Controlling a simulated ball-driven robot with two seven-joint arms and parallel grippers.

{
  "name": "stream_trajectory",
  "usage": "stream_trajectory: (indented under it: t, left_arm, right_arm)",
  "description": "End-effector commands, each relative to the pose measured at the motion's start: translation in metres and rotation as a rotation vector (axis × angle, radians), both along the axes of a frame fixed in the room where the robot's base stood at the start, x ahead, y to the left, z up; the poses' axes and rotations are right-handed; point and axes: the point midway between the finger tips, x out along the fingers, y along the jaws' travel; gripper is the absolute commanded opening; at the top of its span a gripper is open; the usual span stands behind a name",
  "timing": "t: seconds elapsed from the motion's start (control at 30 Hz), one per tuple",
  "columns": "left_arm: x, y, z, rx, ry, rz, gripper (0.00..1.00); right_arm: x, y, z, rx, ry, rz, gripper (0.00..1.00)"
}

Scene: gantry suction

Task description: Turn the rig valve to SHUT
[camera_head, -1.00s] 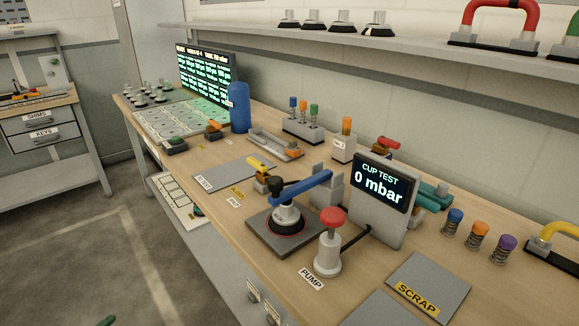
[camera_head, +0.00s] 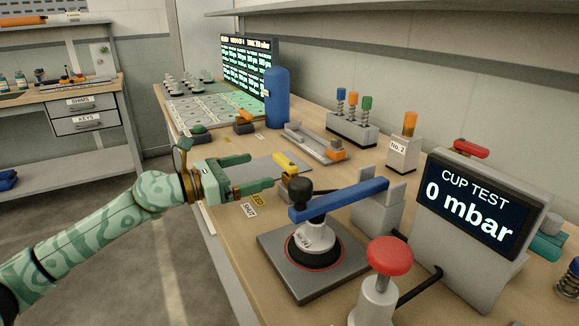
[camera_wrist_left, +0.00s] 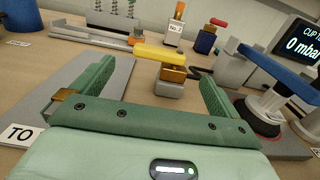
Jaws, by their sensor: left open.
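The rig valve shows a yellow lever (camera_head: 285,163) on a brass body; in the left wrist view the lever (camera_wrist_left: 160,52) lies level over the brass block and a grey base (camera_wrist_left: 168,88). My left gripper (camera_head: 263,171) is open and empty just left of the valve. In the left wrist view its fingers (camera_wrist_left: 157,72) are spread, with the valve ahead between them; no contact shows. The right gripper is not in view.
A black-knobbed suction cup (camera_head: 313,235) under a blue arm (camera_head: 340,199) stands close right of the valve. A red-topped pump (camera_head: 389,256) and the CUP TEST display (camera_head: 475,205), reading 0 mbar, stand farther right. A grey plate (camera_wrist_left: 80,88) lies left of the valve.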

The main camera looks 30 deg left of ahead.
Motion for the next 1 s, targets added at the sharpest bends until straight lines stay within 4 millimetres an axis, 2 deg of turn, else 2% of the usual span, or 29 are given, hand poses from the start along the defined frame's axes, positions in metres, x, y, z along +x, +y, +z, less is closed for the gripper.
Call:
stream_trajectory:
  t: [0.2,0.43,0.6,0.87,0.9,1.0]
  left_arm:
    - [0.035,-0.019,0.002,-0.001,-0.005,0.002,1.00]
    - [0.065,-0.037,0.001,-0.003,-0.003,0.003,1.00]
    - [0.075,-0.043,0.001,-0.002,-0.001,0.002,1.00]
    - [0.076,-0.045,0.001,-0.002,0.001,0.002,1.00]
    - [0.076,-0.044,0.001,-0.002,0.000,0.002,0.97]
    - [0.076,-0.044,0.001,-0.002,0.000,0.002,0.69]
  right_arm:
    - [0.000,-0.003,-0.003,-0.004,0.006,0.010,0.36]
    - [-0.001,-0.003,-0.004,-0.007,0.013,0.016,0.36]
    - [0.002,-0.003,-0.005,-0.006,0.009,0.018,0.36]
    - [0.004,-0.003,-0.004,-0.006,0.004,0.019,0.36]
    - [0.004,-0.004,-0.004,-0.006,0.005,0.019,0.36]
    - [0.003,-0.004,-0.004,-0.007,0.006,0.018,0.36]
